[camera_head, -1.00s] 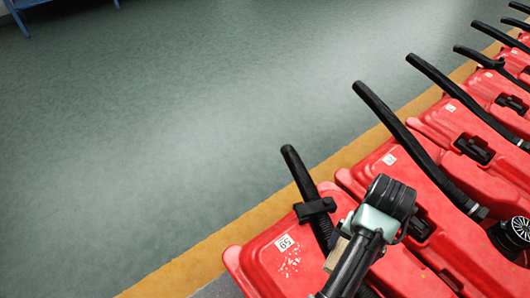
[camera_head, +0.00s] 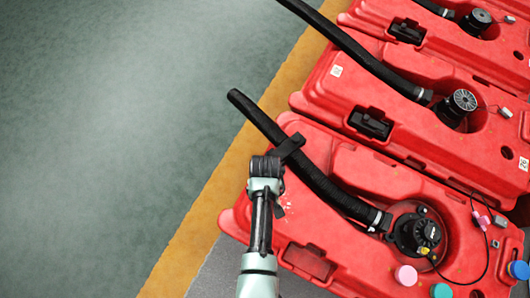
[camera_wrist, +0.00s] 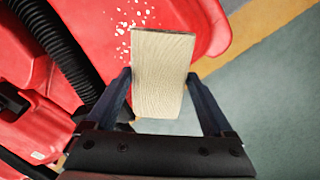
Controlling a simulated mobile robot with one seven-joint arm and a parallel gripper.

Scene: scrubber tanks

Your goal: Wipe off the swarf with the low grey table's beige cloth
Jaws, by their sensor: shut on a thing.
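The beige cloth (camera_wrist: 160,85), a flat pad with a fine ribbed face, is held between the two dark fingers of my gripper (camera_wrist: 158,78) in the wrist view. The swarf (camera_wrist: 125,22) shows as pale specks on the red tank (camera_wrist: 185,12), just beyond the cloth's far edge. I cannot tell whether the cloth touches the tank. In the head view my arm's wrist hides the cloth and most of the swarf; a few specks (camera_head: 288,205) show to its right on the nearest red tank (camera_head: 340,170). The low grey table is not in view.
A black hose (camera_head: 300,165) runs along the nearest tank, close to my wrist, and also shows in the wrist view (camera_wrist: 62,45). More red tanks stand behind. The green floor (camera_head: 110,130) to the left, beyond a yellow stripe (camera_head: 190,235), is clear.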

